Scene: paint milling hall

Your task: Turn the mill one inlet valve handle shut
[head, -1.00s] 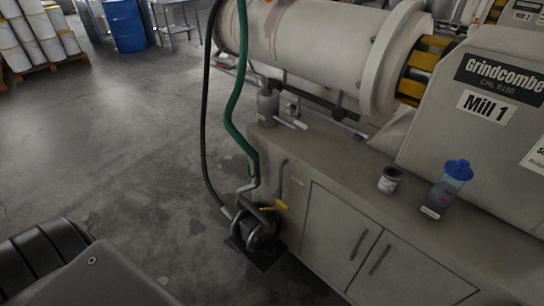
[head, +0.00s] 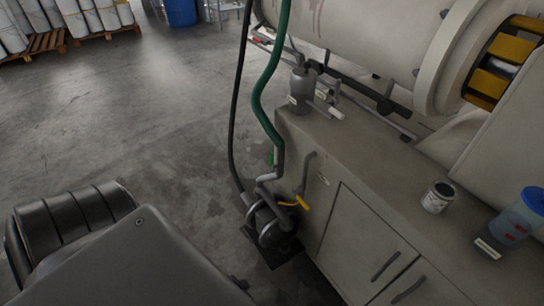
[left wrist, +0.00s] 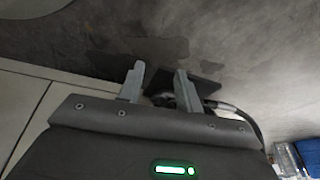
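A yellow handle (head: 302,202) sticks out to the right from the grey pipework above a dark pump (head: 274,228) on the floor, beside the bench cabinet. It looks like the inlet valve handle, but no label on it is readable. My left gripper shows only in the left wrist view (left wrist: 160,84); its two grey fingers stand apart with nothing seen held between them. A dark shape, probably the pump, lies beyond the fingers, and I cannot make out the handle there. My right gripper is in neither current view.
A green hose (head: 264,90) and a black hose (head: 232,130) run down to the pump.

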